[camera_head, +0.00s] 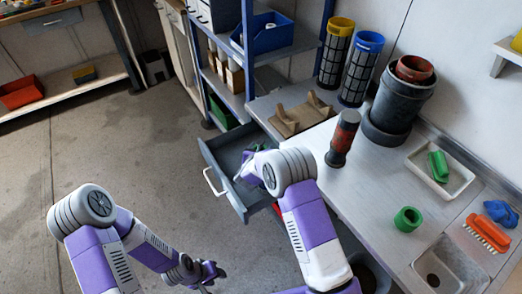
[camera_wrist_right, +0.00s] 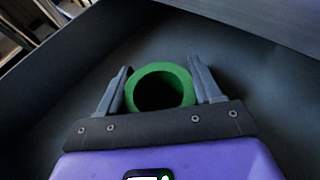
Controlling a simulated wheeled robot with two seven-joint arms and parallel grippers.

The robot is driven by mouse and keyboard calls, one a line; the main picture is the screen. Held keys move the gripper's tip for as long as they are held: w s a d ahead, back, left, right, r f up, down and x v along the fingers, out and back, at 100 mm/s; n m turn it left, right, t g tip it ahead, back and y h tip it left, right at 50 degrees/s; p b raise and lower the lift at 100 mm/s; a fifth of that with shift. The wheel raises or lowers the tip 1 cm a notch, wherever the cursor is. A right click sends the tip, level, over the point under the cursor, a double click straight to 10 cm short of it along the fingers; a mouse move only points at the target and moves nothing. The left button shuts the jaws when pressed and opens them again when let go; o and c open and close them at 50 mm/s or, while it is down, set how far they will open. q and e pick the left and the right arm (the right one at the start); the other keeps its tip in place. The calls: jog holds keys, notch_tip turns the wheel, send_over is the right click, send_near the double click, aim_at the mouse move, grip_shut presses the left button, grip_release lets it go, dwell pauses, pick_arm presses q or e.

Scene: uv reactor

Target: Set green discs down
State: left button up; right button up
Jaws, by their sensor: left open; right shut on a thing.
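A green ring-shaped disc (camera_wrist_right: 161,68) sits between the two fingers of my right gripper (camera_wrist_right: 163,82), which is shut on it. In the right wrist view the disc is inside a dark grey drawer, above or on its floor; I cannot tell whether it touches. In the head view my right arm hides most of this gripper, over the open drawer (camera_head: 231,203). Another green ring (camera_head: 408,219) stands on the counter. A green block-like piece (camera_head: 438,166) lies in a white tray (camera_head: 452,183). My left gripper (camera_head: 212,277) is open and empty, low over the floor.
The counter (camera_head: 362,183) holds a black and red cylinder (camera_head: 343,139), a dark pot (camera_head: 400,103), two mesh canisters, a sink basin (camera_head: 447,268), an orange brush (camera_head: 487,233) and a blue cloth. Shelving stands behind the drawer. The floor at left is clear.

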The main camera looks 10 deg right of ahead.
jog(key=shift+r, duration=0.1)
jog(key=o, duration=1.1)
jog(key=shift+c, duration=0.2)
jog(key=shift+s+r, duration=0.1)
jog(key=shift+s, duration=0.1)
jog(key=p+v, duration=0.2)
jog(key=v, duration=0.9)
jog(key=shift+s+a, duration=0.2)
jog(key=shift+s, duration=0.05)
